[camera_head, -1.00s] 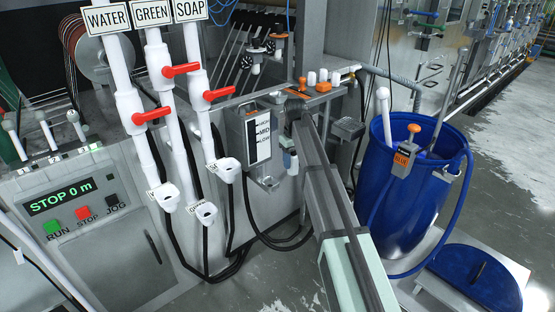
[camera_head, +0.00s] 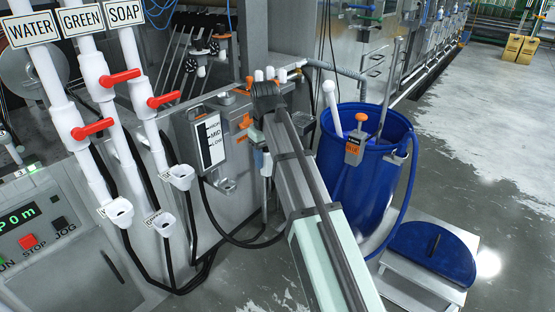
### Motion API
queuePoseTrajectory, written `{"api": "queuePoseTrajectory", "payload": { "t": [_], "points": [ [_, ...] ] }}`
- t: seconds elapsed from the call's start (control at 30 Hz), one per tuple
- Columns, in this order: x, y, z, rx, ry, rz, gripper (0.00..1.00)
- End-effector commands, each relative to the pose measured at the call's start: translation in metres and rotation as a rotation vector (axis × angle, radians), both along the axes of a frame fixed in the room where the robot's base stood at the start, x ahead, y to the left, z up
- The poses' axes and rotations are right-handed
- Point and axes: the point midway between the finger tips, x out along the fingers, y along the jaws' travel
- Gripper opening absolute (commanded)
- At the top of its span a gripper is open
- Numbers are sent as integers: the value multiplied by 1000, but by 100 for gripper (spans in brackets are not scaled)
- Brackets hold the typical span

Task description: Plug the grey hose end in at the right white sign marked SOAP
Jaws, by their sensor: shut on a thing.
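The white SOAP sign (camera_head: 125,13) is the rightmost of three signs at the upper left. Below it a white pipe with a red lever (camera_head: 164,100) runs down towards the white cup-shaped outlets, of which the right one (camera_head: 181,174) sits highest. My gripper (camera_head: 266,98) is at the centre, in front of the metal panel and to the right of the outlets. It is shut, but its jaws and what they hold are mostly hidden by my arm. A pale grey hose piece (camera_head: 266,162) hangs just below it; I cannot tell whether the jaws grip it.
A gauge box (camera_head: 211,140) stands between the outlets and my gripper. Black hoses (camera_head: 205,265) loop below the outlets. A blue drum (camera_head: 370,170) with an orange-topped fitting (camera_head: 354,140) stands to the right, beside a blue lid (camera_head: 432,252). Wet floor is open at the far right.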

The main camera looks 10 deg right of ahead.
Motion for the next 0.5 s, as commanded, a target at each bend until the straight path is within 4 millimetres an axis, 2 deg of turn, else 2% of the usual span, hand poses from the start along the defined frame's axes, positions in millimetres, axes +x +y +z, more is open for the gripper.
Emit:
{"api": "queuePoseTrajectory", "payload": {
  "t": [0.27, 0.5],
  "points": [
    [19, 86, 6, -2, 8, 112, 8],
    [37, 180, 10, -3, 10, 220, 8]
  ]
}}
